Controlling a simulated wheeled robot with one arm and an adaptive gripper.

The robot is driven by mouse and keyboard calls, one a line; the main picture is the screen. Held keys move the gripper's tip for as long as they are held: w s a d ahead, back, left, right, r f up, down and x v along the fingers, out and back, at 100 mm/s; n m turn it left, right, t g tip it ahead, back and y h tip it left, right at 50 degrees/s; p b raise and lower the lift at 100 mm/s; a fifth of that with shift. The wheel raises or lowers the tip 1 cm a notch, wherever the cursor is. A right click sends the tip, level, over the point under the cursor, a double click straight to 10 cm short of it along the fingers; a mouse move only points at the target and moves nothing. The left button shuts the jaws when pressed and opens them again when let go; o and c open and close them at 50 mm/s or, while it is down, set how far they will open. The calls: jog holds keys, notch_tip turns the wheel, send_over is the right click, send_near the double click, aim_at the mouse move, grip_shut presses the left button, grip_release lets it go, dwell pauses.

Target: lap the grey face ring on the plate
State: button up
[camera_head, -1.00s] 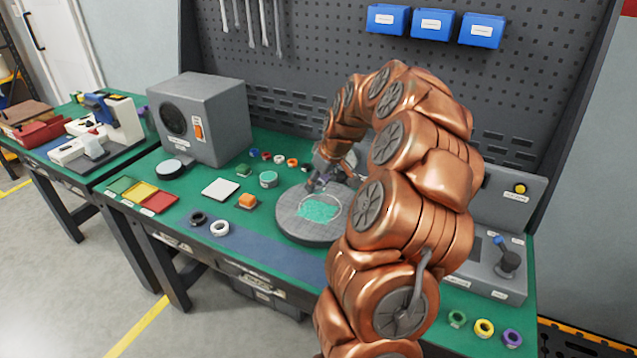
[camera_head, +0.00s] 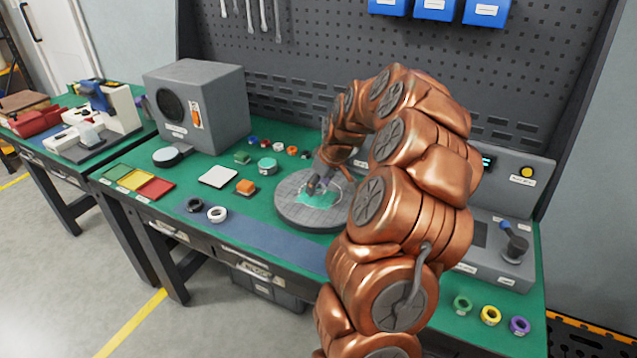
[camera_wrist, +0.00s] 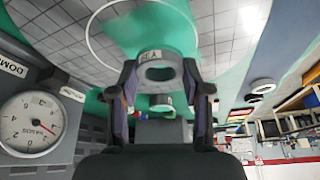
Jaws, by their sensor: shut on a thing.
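The round grey lapping plate (camera_head: 289,213) lies on the green bench top. It has a grid of grooves, a thin white circle and a green patch (camera_head: 318,202); plate and patch also show in the wrist view (camera_wrist: 222,24). My gripper (camera_head: 318,187) is over the green patch, inside the circle. In the wrist view my gripper (camera_wrist: 160,84) is shut on the grey face ring (camera_wrist: 160,55), which sits between the fingertips with a small label on it. I cannot tell whether the ring touches the plate. In the head view the fingers mostly hide it.
A joystick console (camera_head: 500,250) is at right. A dial gauge (camera_wrist: 32,125) shows in the wrist view.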

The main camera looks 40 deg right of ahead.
jog(key=shift+f, duration=0.1)
dwell(0.3)
jog(key=shift+f+b, duration=0.5)
jog(key=shift+f, duration=0.35)
jog(key=o, duration=1)
jog(key=shift+o, duration=0.2)
jog(key=shift+r+b, duration=0.1)
jog(key=shift+b, duration=0.2)
jog(key=c, duration=1)
jog(key=shift+o, duration=0.2)
jog(key=shift+r, duration=0.15)
